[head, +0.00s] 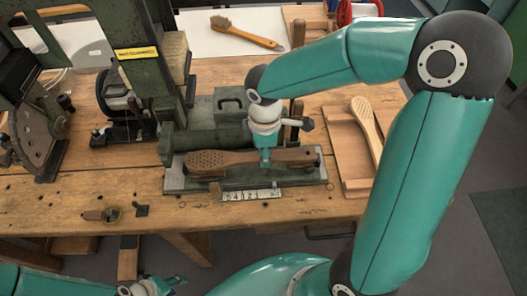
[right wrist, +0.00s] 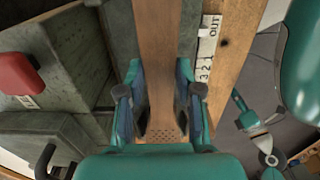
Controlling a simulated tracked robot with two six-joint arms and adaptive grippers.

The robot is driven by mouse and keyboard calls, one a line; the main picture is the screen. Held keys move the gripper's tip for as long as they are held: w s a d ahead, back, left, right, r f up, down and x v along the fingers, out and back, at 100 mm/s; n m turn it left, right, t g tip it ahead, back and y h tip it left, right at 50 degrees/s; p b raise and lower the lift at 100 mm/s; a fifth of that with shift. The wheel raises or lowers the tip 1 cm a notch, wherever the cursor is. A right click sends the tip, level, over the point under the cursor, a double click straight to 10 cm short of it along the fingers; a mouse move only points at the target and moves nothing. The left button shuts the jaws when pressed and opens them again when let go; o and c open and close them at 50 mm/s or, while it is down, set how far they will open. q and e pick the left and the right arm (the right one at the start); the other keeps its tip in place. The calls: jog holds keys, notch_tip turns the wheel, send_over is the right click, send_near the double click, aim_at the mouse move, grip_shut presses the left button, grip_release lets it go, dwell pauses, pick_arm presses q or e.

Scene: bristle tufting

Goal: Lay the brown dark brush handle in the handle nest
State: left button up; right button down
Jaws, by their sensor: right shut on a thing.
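The brown dark brush handle (head: 222,161) lies lengthwise over the metal bed of the green machine, its wide drilled end to the left. My right gripper (head: 265,158) comes down from above and is shut on its middle. In the right wrist view the handle (right wrist: 160,50) runs between the two fingers (right wrist: 160,118), with drilled holes near the palm. The handle nest (head: 174,184) is mostly hidden under the handle; I cannot tell whether the handle touches it. My left gripper (head: 163,287) is low at the bottom edge, away from the handle; its jaw opening is unclear.
A numbered white scale (head: 252,195) is on the bed's front. A wooden tray (head: 350,150) with a lighter handle (head: 364,118) stands to the right. A finished brush (head: 245,34) lies at the back.

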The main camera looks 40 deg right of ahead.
jog(key=shift+f+b, duration=0.95)
jog(key=shift+f, duration=0.15)
dwell(1.2)
jog(key=shift+c, duration=1.4)
grip_release()
jog(key=shift+r, duration=0.15)
jog(key=shift+r+p, duration=2.95)
jog(key=shift+r, duration=0.45)
